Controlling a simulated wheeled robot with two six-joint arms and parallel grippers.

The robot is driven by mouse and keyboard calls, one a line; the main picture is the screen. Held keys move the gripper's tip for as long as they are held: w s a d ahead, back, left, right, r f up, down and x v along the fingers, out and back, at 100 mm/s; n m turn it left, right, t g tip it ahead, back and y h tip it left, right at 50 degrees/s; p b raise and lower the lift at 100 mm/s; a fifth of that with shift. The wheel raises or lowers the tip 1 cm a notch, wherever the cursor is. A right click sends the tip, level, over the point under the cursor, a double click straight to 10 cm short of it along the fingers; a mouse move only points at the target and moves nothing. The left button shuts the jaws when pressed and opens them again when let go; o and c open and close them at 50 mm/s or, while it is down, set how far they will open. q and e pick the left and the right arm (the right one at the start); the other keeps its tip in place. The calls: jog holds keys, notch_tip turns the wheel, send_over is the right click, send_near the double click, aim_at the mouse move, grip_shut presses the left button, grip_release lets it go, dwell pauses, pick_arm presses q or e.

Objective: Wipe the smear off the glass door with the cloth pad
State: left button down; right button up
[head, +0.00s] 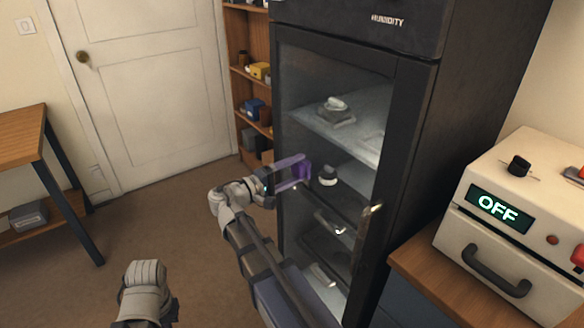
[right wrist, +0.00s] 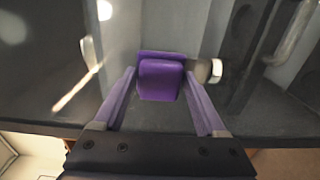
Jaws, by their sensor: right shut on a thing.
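The glass door (head: 290,100) of the dark cabinet stands in the middle of the head view and looks closed. My right gripper (head: 298,172) is shut on the purple cloth pad (head: 303,167), in front of the glass. In the right wrist view the pad (right wrist: 160,78) sits between the two fingertips, facing the glass. I cannot tell whether it touches the glass. I cannot pick out the smear for certain among the pale streaks and reflections.
A metal door handle (head: 366,228) is on the door's right side. Lenses and other items stand on the shelves behind the glass. A cream box reading OFF (head: 520,215) is on a wooden counter (head: 428,280) at right. The floor (head: 150,215) at left is clear.

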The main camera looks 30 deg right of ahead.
aim_at(325, 181)
jog(key=shift+s, duration=0.85)
jog(key=shift+s+d, duration=0.15)
jog(key=shift+s, duration=0.7)
jog(key=shift+s+d, duration=0.1)
jog(key=shift+s, duration=0.75)
jog(key=shift+s, duration=0.1)
jog(key=shift+s, duration=1.65)
jog(key=shift+w, duration=0.1)
jog(key=a, duration=0.6)
jog(key=shift+s, duration=0.25)
